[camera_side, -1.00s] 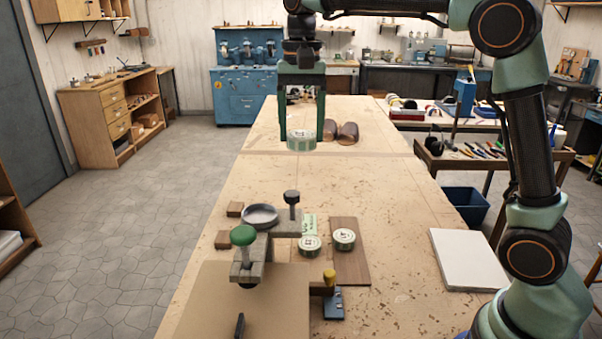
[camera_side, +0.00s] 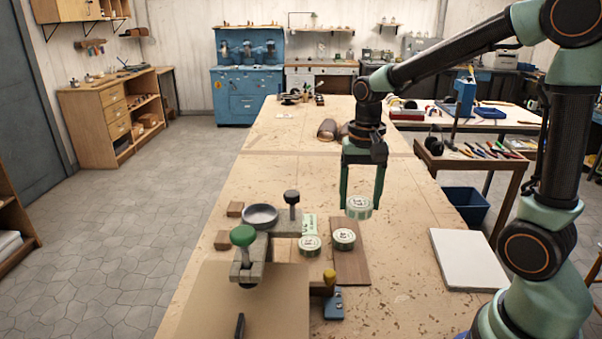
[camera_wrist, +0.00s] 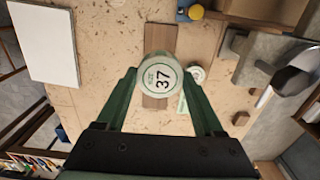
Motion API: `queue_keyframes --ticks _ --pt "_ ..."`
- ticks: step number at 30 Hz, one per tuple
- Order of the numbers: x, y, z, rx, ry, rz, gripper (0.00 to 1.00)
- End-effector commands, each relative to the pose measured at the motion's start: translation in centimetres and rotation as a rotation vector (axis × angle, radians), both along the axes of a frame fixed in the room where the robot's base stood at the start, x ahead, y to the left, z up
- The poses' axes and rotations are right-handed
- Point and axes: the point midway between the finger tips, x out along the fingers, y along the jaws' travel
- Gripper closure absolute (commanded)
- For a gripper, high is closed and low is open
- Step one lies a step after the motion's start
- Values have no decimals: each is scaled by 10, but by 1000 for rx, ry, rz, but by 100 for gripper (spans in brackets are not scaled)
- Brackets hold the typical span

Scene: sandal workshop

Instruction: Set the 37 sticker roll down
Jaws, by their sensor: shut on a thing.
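The 37 sticker roll (camera_wrist: 160,77) is a white and green disc with "SIZE 37" on its top face, in the wrist view. My gripper (camera_side: 361,205) is shut on it and holds it above the table; the roll also shows in the side view (camera_side: 358,207). A brown wooden board (camera_side: 351,267) lies below and to the left of the held roll in the side view. Another sticker roll (camera_side: 344,238) lies on this board. A further roll (camera_side: 310,245) lies left of it, by a green label strip (camera_side: 309,224).
A white slab (camera_side: 468,259) lies at the right edge. Brown rounded forms (camera_side: 327,129) lie farther back. The bench around the board's right side is clear.

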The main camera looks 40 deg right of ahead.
Motion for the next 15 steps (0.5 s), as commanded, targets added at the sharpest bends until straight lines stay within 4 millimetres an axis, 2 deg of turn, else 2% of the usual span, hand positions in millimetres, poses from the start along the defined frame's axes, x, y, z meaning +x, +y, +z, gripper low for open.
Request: queue_keyframes --ticks 1,9,15 --pt "-2 0 -14 1 8 0 86" --pt "-2 1 -80 1 8 0 86" --pt "-1 0 -113 1 5 0 86"
